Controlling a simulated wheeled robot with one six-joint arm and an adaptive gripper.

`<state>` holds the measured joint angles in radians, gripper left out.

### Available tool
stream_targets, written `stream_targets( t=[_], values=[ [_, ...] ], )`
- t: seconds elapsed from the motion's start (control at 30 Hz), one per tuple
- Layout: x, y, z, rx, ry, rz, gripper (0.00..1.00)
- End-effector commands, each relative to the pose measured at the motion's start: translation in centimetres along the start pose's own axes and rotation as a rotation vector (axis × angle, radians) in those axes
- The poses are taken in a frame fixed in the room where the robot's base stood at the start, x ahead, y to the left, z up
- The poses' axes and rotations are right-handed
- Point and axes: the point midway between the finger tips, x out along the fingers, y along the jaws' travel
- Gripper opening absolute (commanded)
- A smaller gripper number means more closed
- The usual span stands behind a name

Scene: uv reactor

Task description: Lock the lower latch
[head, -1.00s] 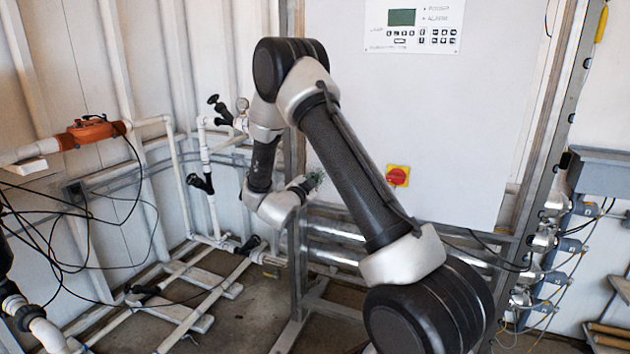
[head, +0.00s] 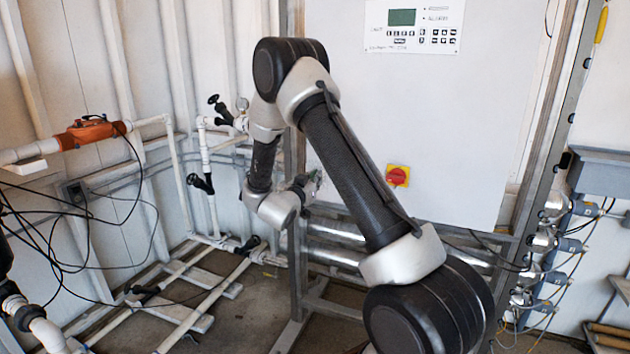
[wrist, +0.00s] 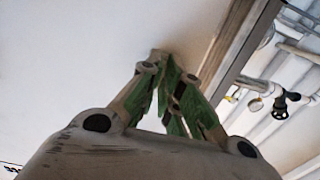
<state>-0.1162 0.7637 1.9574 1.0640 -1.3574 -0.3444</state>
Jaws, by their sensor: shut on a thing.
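The white cabinet door (head: 440,130) stands in front of my arm in the head view and fills the left of the wrist view (wrist: 80,60). In the wrist view, my gripper (wrist: 165,75) has its green-padded fingers brought together at the door, near its metal frame edge (wrist: 238,45). A small pale part, seemingly the lower latch (wrist: 158,54), shows at the fingertips, and the fingers hide most of it. Its exact position cannot be told. In the head view, my gripper (head: 310,184) is small and partly behind my arm, close to the cabinet's left edge.
A red rotary switch (head: 397,176) and a control panel (head: 413,26) are on the cabinet front. White pipes with black valve handles (head: 200,183) stand left of the cabinet. Steel tubes (head: 335,230) run below it. An orange fitting (head: 92,132) and loose cables are at far left.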

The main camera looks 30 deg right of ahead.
Motion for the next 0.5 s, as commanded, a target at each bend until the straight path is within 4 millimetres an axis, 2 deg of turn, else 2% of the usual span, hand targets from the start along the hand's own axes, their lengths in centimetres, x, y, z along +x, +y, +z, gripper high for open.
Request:
stream_targets(
  t=[0.5],
  values=[
    [-0.02, 0.01, 0.11, -0.038, -0.003, -0.001, 0.00]
  ],
)
